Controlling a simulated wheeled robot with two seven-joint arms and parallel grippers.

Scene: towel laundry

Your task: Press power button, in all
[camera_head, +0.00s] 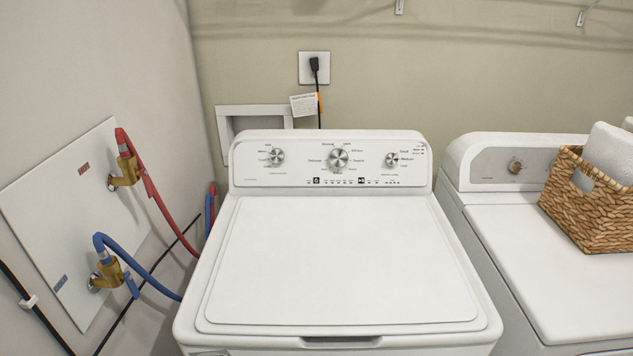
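A white top-loading washer (340,265) stands in the middle of the head view with its lid shut. Its raised control panel (229,160) at the back carries three silver knobs, a large middle one (338,158) and smaller ones at left (276,157) and right (392,160). Below the knobs is a row of small marks with two black squares, one left of centre (316,181) and one right of centre (362,181). Which of these is the power button is too small to tell. Neither of my grippers is in view.
A second white machine (560,270) stands at right, with a wicker basket (590,210) of white towels (610,152) on it. Red (165,215) and blue (140,268) hoses hang from the left wall. A plugged cord (319,95) hangs behind the washer. The space above its lid is clear.

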